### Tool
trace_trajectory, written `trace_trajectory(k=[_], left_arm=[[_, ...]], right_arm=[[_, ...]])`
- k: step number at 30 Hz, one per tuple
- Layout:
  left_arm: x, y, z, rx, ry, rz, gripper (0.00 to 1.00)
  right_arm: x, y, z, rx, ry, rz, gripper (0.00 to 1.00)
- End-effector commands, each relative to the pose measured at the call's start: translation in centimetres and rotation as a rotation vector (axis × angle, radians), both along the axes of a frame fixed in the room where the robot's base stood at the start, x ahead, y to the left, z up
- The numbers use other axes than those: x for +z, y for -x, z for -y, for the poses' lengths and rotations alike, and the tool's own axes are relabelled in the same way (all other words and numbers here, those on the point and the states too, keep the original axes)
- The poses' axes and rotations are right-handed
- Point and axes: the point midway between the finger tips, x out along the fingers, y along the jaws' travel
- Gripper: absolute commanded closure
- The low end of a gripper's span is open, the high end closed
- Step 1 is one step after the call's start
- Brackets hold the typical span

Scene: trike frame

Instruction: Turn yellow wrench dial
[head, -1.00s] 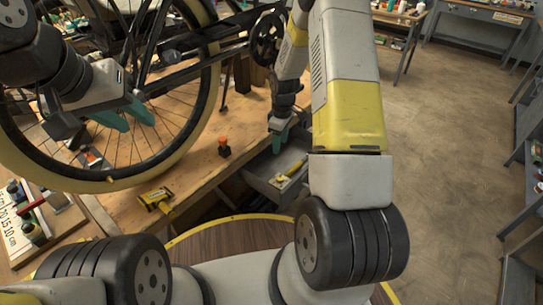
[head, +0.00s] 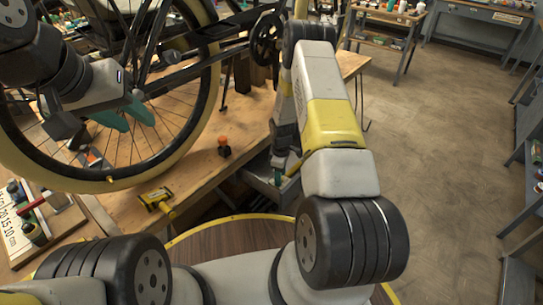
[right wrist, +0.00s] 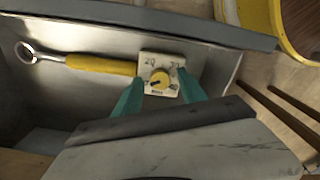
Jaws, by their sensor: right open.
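The wrench (right wrist: 100,64) has a yellow handle and a metal ring end, and lies in an open grey drawer. At its other end is a pale block with numbers and a round yellow dial (right wrist: 160,80). My right gripper (right wrist: 160,91) is open, with its teal fingertips at either side of the dial block; I cannot tell whether they touch it. In the head view my right gripper (head: 286,164) is over the drawer (head: 268,183), and my arm hides most of the wrench. My left gripper (head: 128,116) is open and empty near the bicycle wheel.
A bicycle wheel (head: 190,143) stands over the wooden workbench (head: 205,175). A small orange-topped object (head: 224,147) and a yellow tool (head: 157,200) lie on the bench. The drawer's grey wall (right wrist: 200,25) runs close beside the wrench. The floor (head: 440,150) at right is clear.

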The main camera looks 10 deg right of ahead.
Motion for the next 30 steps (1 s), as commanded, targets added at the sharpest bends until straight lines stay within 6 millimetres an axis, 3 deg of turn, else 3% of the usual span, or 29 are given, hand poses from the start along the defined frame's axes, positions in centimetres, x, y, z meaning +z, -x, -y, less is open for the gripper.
trace_trajectory(k=[7, 12, 15, 30], left_arm=[[0.0, 0.0, 0.0, 0.0, 0.0, 0.0, 0.64], [0.0, 0.0, 0.0, 0.0, 0.0, 0.0, 0.64], [0.0, 0.0, 0.0, 0.0, 0.0, 0.0, 0.64], [0.0, 0.0, 0.0, 0.0, 0.0, 0.0, 0.64]], right_arm=[[-0.1, -0.01, 0.0, 0.0, 0.0, 0.0, 0.51], [-0.08, -0.01, 0.0, 0.0, 0.0, 0.0, 0.85], [-0.08, -0.01, 0.0, 0.0, 0.0, 0.0, 1.0], [-0.05, -0.02, -0.02, -0.113, -0.001, 0.002, 1.0]])
